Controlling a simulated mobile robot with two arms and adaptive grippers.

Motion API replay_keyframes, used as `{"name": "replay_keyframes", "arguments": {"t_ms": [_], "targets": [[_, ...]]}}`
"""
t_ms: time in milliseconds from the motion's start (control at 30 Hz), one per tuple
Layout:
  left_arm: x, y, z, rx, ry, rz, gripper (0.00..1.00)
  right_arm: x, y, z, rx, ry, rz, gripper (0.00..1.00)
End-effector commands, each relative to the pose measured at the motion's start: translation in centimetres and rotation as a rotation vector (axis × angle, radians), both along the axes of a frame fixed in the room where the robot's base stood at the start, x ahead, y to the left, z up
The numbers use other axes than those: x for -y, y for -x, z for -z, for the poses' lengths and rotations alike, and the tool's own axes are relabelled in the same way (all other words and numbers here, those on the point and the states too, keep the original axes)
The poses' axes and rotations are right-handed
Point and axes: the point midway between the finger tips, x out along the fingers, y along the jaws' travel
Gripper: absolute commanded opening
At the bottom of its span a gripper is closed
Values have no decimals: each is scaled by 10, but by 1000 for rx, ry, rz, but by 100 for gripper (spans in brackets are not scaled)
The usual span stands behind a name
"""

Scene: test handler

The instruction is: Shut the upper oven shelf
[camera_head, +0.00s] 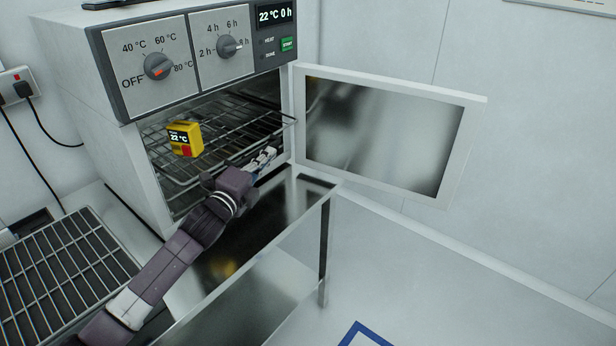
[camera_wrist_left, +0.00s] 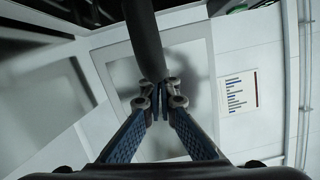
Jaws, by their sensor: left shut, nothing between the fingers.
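The oven (camera_head: 100,130) stands with its door (camera_head: 385,135) wide open to the right. The upper wire shelf (camera_head: 245,135) is inside, with its front right corner sticking out past the opening. A yellow timer-like block reading 22 °C (camera_head: 186,138) is on the left part of the shelf. My left gripper (camera_head: 264,158) is shut and empty, at the front of the opening, just below the shelf's front edge; contact cannot be told. In the left wrist view its fingertips (camera_wrist_left: 161,98) meet below a dark bar I cannot identify. My right gripper is not in view.
A wire rack (camera_head: 65,270) lies on the surface at left. A shiny metal surface (camera_head: 270,225) with a raised edge stands in front of the oven. A socket with plugged cables (camera_head: 18,85) is on the left wall. Open floor lies at lower right.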

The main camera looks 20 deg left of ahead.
Motion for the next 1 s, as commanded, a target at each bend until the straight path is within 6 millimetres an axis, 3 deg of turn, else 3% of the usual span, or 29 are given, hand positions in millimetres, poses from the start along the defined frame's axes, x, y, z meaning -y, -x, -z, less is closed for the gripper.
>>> {"name": "replay_keyframes", "arguments": {"t_ms": [33,200,500,733,1000], "targets": [[-17,-6,0,1,-10,-6,0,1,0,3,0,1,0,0],[-59,-21,0,1,-8,-5,0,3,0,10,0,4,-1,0],[-114,-41,0,0,-3,-4,0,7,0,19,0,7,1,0],[-134,-49,0,0,0,-2,0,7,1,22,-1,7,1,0],[-131,-48,0,0,1,0,0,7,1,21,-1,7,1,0]]}}
